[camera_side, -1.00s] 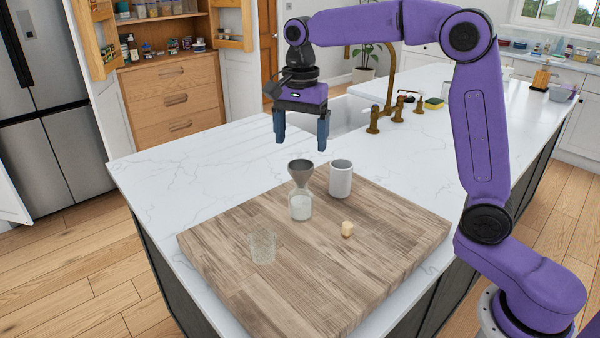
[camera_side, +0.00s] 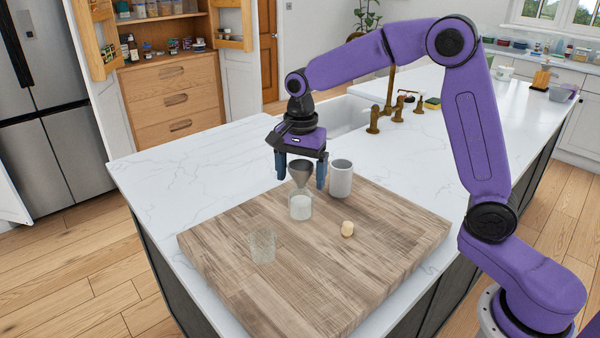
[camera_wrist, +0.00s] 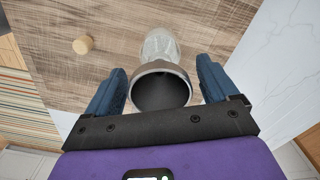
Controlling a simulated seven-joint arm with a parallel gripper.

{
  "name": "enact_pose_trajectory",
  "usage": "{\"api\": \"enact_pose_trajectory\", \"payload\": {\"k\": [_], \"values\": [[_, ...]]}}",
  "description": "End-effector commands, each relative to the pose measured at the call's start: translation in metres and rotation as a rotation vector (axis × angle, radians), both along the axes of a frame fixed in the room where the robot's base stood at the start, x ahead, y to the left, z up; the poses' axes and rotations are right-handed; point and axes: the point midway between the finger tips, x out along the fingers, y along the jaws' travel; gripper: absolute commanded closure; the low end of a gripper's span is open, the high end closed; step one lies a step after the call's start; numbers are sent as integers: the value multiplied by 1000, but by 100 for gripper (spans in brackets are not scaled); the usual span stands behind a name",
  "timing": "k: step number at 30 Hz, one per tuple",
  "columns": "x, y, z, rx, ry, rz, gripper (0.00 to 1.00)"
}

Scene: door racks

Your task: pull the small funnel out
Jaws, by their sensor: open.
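The small grey funnel (camera_side: 301,174) sits upright in the mouth of a glass jar (camera_side: 300,206) that holds white contents. My gripper (camera_side: 300,181) is open, with one blue finger on each side of the funnel's cone. In the wrist view the funnel (camera_wrist: 161,88) shows its dark round opening between the two fingers of my gripper (camera_wrist: 161,92). Gaps show between the fingers and the rim there. The jar (camera_wrist: 160,45) is partly hidden behind the funnel. The spout inside the jar is hard to make out.
A white-grey mug (camera_side: 340,180) stands close to the right of the funnel. A cork (camera_side: 347,229) and an empty glass (camera_side: 262,247) stand on the wooden board (camera_side: 330,275). The white counter (camera_side: 190,165) is clear to the left.

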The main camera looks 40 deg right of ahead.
Motion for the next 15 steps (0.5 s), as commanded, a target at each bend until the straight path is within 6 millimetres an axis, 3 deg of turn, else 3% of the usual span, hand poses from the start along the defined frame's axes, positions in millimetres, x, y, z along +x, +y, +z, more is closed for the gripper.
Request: {"api": "enact_pose_trajectory", "payload": {"k": [5, 11, 15], "values": [[0, 0, 0, 0, 0, 0, 13], [0, 0, 0, 0, 0, 0, 69], [0, 0, 1, 0, 0, 0, 69]]}}
